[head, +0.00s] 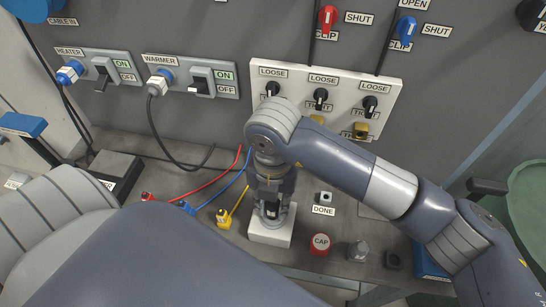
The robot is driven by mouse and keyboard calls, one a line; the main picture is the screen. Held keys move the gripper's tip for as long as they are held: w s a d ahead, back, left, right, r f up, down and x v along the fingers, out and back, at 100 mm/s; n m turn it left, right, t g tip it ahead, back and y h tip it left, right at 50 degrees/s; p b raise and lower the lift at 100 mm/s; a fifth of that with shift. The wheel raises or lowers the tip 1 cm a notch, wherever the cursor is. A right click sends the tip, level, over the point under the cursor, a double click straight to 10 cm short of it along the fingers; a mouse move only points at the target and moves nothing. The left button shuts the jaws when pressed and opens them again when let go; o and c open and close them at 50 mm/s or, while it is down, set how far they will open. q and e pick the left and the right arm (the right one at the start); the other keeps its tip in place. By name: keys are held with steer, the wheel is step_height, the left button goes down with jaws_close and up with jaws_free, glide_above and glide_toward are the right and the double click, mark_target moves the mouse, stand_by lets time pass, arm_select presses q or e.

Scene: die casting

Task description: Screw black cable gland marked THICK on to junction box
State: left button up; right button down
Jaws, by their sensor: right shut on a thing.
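A white junction box (268,238) sits on the grey bench in the middle of the head view. My right gripper (271,212) points straight down over its top and is shut on a small black part, which looks like the black cable gland (271,210). The fingers hide most of the part, and no THICK marking can be read. I cannot tell whether the part touches the box or is seated in it. My left arm fills the lower left, and its gripper is out of view.
A red CAP (320,243), a grey fitting (358,251) and a small black part (393,260) stand right of the box. A DONE button (325,198) is behind them. Red, blue and yellow cable plugs (223,217) lie to the left. A white switch panel (325,98) stands behind.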

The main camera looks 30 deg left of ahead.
steer(key=shift+f+b, duration=0.8)
steer(key=shift+f, duration=0.1)
steer(key=c, duration=1.2)
jaws_free()
steer(key=shift+r, duration=0.1)
step_height(320, 180, up, 12)
